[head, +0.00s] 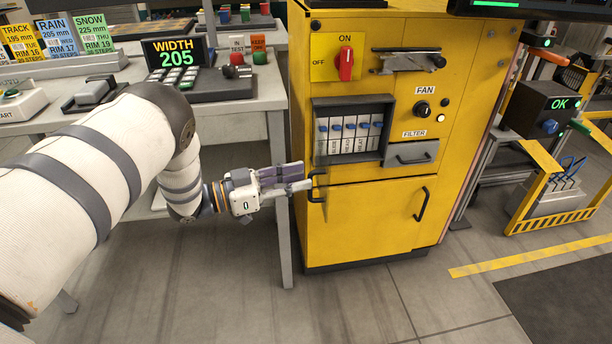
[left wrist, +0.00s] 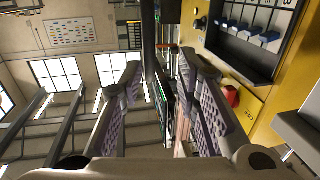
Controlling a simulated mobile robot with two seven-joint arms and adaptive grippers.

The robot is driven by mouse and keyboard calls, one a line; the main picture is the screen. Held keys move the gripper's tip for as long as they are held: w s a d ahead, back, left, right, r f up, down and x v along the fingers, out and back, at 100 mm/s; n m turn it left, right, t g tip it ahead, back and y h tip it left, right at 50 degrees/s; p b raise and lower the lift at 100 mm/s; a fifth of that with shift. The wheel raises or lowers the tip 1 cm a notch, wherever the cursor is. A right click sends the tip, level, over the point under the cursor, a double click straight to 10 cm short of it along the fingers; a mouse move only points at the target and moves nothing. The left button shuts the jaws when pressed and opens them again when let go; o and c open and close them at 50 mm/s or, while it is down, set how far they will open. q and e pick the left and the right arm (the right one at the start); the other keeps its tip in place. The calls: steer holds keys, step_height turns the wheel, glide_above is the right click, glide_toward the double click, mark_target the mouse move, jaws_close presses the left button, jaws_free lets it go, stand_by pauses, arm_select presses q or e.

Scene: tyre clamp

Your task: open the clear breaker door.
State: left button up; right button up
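The breaker box (head: 353,130) is a dark-framed recess in the front of the yellow cabinet (head: 365,222), with a row of white breakers and blue toggles. I cannot clearly make out its clear door or tell whether it is shut. My left gripper (head: 306,178) is at the cabinet's left edge, below and left of the breaker box. Its purple-padded fingers are apart, with nothing visible between them. A small black handle (head: 317,188) is close by its tips; contact is unclear. In the left wrist view the breaker box (left wrist: 258,38) lies right of the open fingers. My right gripper is out of view.
The cabinet also has a red switch (head: 346,64), a fan knob (head: 421,108), a filter drawer (head: 411,154) and a lower door handle (head: 422,204). A grey workbench (head: 232,105) with a display stands left. Open floor lies in front.

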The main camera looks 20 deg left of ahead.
arm_select(q)
steer(key=v, duration=0.9)
steer(key=shift+s, duration=0.15)
steer(key=shift+a, duration=0.1)
